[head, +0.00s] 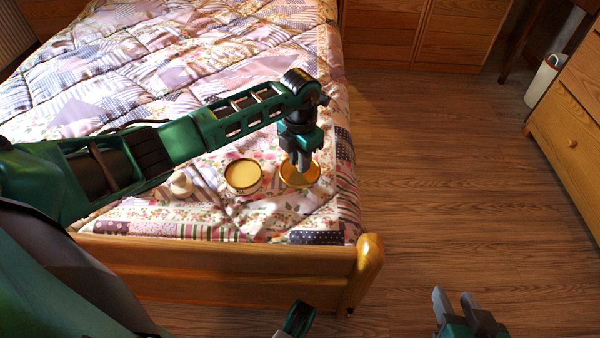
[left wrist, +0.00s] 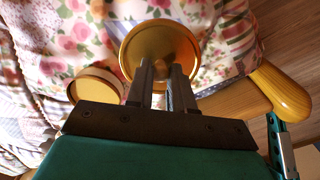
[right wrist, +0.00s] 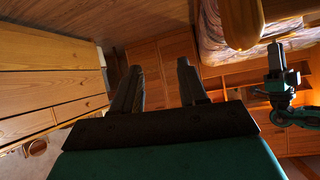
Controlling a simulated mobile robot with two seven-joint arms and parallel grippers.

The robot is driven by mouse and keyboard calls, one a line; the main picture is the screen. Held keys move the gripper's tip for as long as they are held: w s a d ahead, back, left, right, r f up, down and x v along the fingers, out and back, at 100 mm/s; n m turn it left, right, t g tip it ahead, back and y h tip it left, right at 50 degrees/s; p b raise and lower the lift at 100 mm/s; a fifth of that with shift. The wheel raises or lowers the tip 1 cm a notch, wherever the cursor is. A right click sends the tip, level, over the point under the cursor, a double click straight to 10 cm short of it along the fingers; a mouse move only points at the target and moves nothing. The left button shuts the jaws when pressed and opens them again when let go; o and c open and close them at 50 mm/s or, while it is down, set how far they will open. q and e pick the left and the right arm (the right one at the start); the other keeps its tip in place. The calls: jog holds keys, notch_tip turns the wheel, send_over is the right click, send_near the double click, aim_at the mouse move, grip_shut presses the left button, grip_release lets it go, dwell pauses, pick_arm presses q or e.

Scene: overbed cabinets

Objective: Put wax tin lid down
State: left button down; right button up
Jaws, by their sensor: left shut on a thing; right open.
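The round gold wax tin lid (head: 289,177) is at the bed's near right corner, right of the open wax tin (head: 243,176) with its yellow contents. My left gripper (head: 303,168) points down from above and is shut on the lid. In the left wrist view the lid (left wrist: 150,40) is at the fingertips (left wrist: 162,70), with the tin (left wrist: 97,86) apart at the left. I cannot tell whether the lid touches the quilt. My right gripper (head: 453,296) is open and empty over the floor; its spread fingers (right wrist: 159,70) show in the right wrist view.
The patchwork quilt (head: 130,65) covers the bed, which has a wooden footboard (head: 220,262) and rounded post (head: 368,262). Wooden drawers (head: 570,140) stand at the right. The floor (head: 440,170) between is clear.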

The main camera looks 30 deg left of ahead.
pick_arm(q)
notch_tip(320, 180, down, 4)
jog(key=shift+f+b, duration=0.2)
jog(key=shift+b, duration=0.55)
pick_arm(e)
jog(key=shift+w+a+f, duration=0.2)
jog(key=shift+w+a, duration=0.05)
pick_arm(q)
jog(key=c, duration=1)
grip_release()
jog(key=shift+f, duration=0.1)
pick_arm(e)
jog(key=shift+f, duration=0.1)
